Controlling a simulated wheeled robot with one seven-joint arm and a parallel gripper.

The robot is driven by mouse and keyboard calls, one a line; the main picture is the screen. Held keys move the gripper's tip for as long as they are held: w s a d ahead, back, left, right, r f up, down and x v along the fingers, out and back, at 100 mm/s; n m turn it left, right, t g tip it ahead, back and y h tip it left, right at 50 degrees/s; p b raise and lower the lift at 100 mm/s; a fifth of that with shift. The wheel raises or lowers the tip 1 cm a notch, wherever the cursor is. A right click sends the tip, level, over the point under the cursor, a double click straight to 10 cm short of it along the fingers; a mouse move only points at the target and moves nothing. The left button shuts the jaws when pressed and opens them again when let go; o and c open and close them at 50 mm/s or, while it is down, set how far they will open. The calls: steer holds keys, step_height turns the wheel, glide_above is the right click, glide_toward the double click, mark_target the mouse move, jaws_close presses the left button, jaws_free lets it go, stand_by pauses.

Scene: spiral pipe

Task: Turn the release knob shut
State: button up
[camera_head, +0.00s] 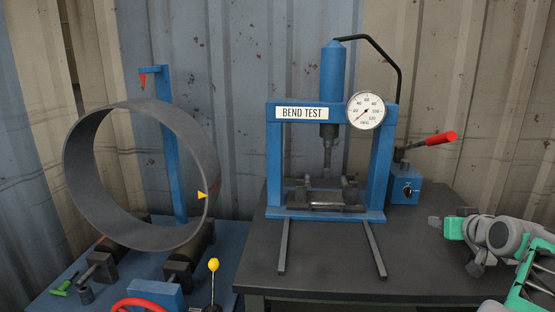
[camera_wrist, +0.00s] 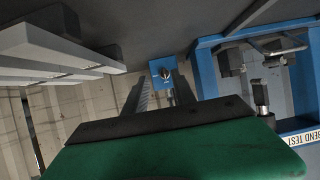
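The release knob (camera_head: 407,189) is a small dark knob with pale markings on the front of a blue pump box (camera_head: 404,197), right of the bend-test press. Its exact angle is too small to read. In the wrist view the knob (camera_wrist: 166,74) and blue box (camera_wrist: 155,65) show near the picture centre, beyond my fingers. My gripper (camera_head: 440,225), grey and green, is at the right, lower than the knob and apart from it. In the wrist view the two dark ribbed fingers stand apart with nothing between them.
A red-handled lever (camera_head: 435,139) rises above the box. The blue press (camera_head: 273,165) with its gauge (camera_head: 366,110) stands left of it, legs reaching forward on the dark table (camera_head: 330,270). A large pipe ring (camera_head: 75,180) is farther left. Table space before the box is clear.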

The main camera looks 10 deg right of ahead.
steer(key=w+a+r+n+g+y+p, duration=0.1)
steer(key=a+r+n+g+y+p, duration=0.2)
steer(key=a+p, duration=1.4)
steer(key=s+a+g+p, duration=0.1)
steer(key=s+a+g, duration=0.2)
steer(key=s+a, duration=0.5)
steer(key=s+a+f+g+p, duration=0.1)
steer(key=s+a+g, duration=0.2)
steer(key=s+a, duration=0.5)
steer(key=a, duration=0.7)
steer(key=shift+s+a+y, duration=0.25)
steer(key=shift+y, duration=0.05)
